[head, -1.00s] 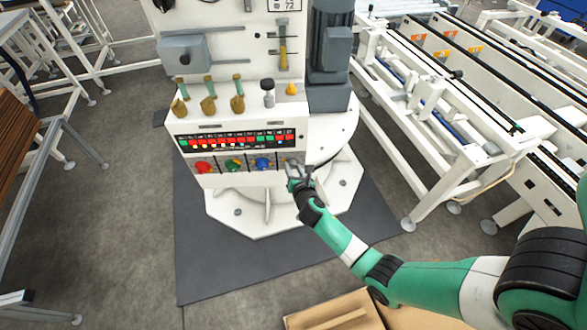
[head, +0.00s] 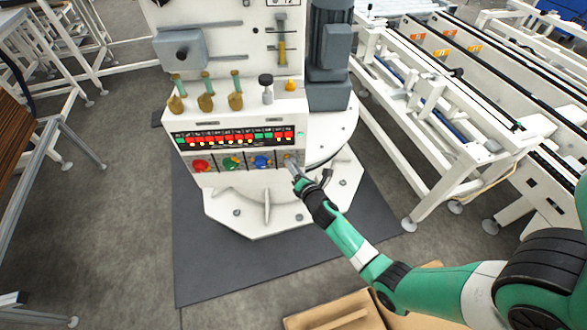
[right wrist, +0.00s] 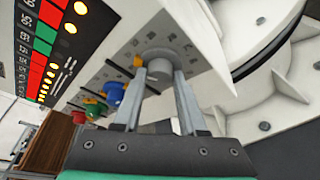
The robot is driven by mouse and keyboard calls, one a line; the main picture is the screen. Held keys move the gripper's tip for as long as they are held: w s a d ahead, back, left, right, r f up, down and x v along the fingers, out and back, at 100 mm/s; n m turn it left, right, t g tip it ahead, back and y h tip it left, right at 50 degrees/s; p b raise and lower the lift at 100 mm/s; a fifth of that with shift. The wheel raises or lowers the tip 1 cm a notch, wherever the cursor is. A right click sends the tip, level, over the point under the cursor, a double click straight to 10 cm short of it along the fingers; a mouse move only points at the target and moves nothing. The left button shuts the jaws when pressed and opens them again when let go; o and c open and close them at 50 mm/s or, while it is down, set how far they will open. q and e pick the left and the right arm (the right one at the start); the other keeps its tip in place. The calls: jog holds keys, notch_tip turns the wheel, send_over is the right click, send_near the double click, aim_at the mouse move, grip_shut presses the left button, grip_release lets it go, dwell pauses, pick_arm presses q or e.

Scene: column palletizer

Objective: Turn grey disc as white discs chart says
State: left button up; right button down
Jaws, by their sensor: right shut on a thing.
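The grey disc (right wrist: 158,58) is a round knob on the white machine's front panel, the rightmost of a row. My right gripper (head: 294,168) reaches it from the front. In the right wrist view the two fingers (right wrist: 160,78) stand on either side of the grey disc, shut on it. A small orange mark shows at the disc's left edge. Above the knobs is a dark chart (head: 236,138) with red and green cells and a row of small lit dots; its writing is too small to read. My left gripper is not in view.
Red (head: 201,165), green (head: 232,163) and blue (head: 262,162) knobs sit left of the grey disc. Several brass-and-green handles (head: 206,98) stand on the ledge above. A white conveyor frame (head: 440,120) is at right. Cardboard (head: 335,310) lies at the bottom.

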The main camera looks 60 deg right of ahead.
dwell(0.4)
jog(key=shift+c, duration=2.3)
grip_release()
jog(key=shift+s, duration=0.1)
jog(key=p+v, duration=0.2)
jog(key=v, duration=0.9)
jog(key=shift+s+a+p, duration=0.15)
jog(key=shift+s+p, duration=0.1)
jog(key=shift+p, duration=0.1)
jog(key=shift+w, duration=0.1)
